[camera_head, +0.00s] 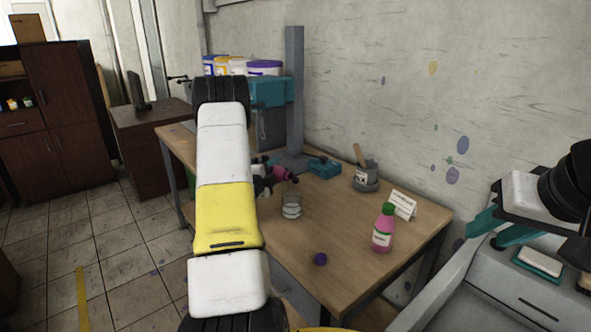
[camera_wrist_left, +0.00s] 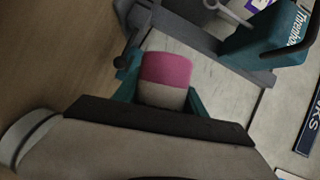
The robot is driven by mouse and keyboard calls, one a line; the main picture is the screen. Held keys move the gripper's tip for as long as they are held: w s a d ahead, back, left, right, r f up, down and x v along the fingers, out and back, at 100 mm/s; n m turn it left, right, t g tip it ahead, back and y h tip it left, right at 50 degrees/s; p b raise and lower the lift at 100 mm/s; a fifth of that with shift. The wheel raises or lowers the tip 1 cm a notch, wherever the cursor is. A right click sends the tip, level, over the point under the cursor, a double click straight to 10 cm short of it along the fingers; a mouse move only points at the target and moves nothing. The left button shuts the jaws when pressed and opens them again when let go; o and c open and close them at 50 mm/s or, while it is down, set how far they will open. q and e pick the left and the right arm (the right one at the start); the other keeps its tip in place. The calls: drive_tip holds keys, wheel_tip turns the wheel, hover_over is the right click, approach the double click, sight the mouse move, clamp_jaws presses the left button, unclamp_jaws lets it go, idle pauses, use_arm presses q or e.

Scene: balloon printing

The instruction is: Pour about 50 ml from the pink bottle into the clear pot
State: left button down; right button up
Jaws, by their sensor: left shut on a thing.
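My left gripper (camera_wrist_left: 160,95) is shut on a pink bottle (camera_wrist_left: 166,70) with a pale label in the left wrist view. In the head view, that pink bottle (camera_head: 282,173) shows beyond my left arm, lying tilted well over above the table. Its mouth is hard to make out. The clear pot (camera_head: 291,206) stands upright on the table, nearer than the held bottle. Another pink bottle (camera_head: 384,232) with a green cap stands upright at the right. My right gripper (camera_head: 483,234) appears open and empty at the right edge.
A small purple cap-like piece (camera_head: 320,259) lies near the front edge of the wooden table (camera_head: 345,225). A white card (camera_head: 403,204), a grey mortar (camera_head: 365,178) and a teal device (camera_head: 324,168) stand behind. A grey post (camera_head: 294,90) rises at the back.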

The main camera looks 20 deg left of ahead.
use_arm(q)
drive_tip(key=shift+f, duration=0.1)
drive_tip(key=shift+m, duration=0.5)
drive_tip(key=shift+f+m+t, duration=0.2)
drive_tip(key=shift+m+t, duration=0.2)
idle(1.4)
drive_tip(key=shift+r+n, duration=0.35)
drive_tip(key=shift+n, duration=0.25)
drive_tip(key=shift+n+g, duration=0.4)
